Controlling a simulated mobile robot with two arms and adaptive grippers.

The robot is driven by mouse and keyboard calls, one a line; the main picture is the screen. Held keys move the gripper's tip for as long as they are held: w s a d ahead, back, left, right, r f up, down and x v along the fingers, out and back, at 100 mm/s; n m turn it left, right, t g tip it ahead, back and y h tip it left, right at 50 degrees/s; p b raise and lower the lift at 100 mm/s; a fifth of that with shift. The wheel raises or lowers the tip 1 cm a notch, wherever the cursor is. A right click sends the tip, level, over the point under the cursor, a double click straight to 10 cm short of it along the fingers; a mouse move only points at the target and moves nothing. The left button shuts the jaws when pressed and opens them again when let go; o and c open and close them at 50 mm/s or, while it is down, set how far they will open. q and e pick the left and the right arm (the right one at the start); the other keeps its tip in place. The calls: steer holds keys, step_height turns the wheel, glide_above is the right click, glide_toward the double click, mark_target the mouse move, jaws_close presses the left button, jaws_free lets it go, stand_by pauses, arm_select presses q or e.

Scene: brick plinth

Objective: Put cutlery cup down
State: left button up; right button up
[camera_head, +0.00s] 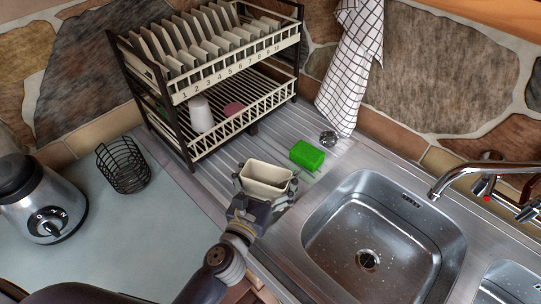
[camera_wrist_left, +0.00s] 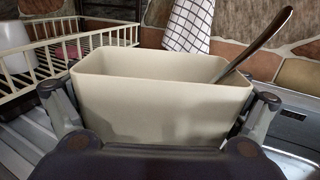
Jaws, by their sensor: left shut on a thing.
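The cutlery cup (camera_head: 266,181) is a cream, open-topped rectangular tub. In the head view my left gripper (camera_head: 262,190) reaches it from the near side, over the steel drainboard left of the sink. In the left wrist view the cup (camera_wrist_left: 160,110) fills the middle, with the left gripper's (camera_wrist_left: 160,120) fingers against its two ends, shut on it. One metal utensil (camera_wrist_left: 262,40) leans out of its right side. The cup looks upright. Whether its base touches the drainboard is hidden. My right gripper is not in view.
A two-tier dish rack (camera_head: 205,90) with plates stands behind left. A green sponge (camera_head: 307,155) lies close behind the cup, and a small metal object (camera_head: 328,138) beyond it. The sink (camera_head: 385,235) is at right. A black wire basket (camera_head: 123,166) and blender (camera_head: 40,205) stand left.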

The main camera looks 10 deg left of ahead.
arm_select(q)
steer(key=w+f, duration=0.1)
steer(key=w, duration=0.1)
steer(key=w+a+f, duration=0.1)
steer(key=w, duration=0.1)
steer(key=w+f+b, duration=0.1)
steer(key=w, duration=0.1)
steer(key=shift+w+a+f, duration=0.15)
steer(key=shift+w+a, duration=0.25)
steer(key=shift+f+b, duration=0.3)
steer(key=shift+f, duration=0.15)
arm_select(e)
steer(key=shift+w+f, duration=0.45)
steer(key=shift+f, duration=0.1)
arm_select(q)
steer(key=shift+f, duration=0.25)
steer(key=o, duration=0.8)
steer(key=shift+r, duration=0.1)
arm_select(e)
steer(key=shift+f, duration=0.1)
arm_select(q)
steer(key=shift+s+r, duration=0.15)
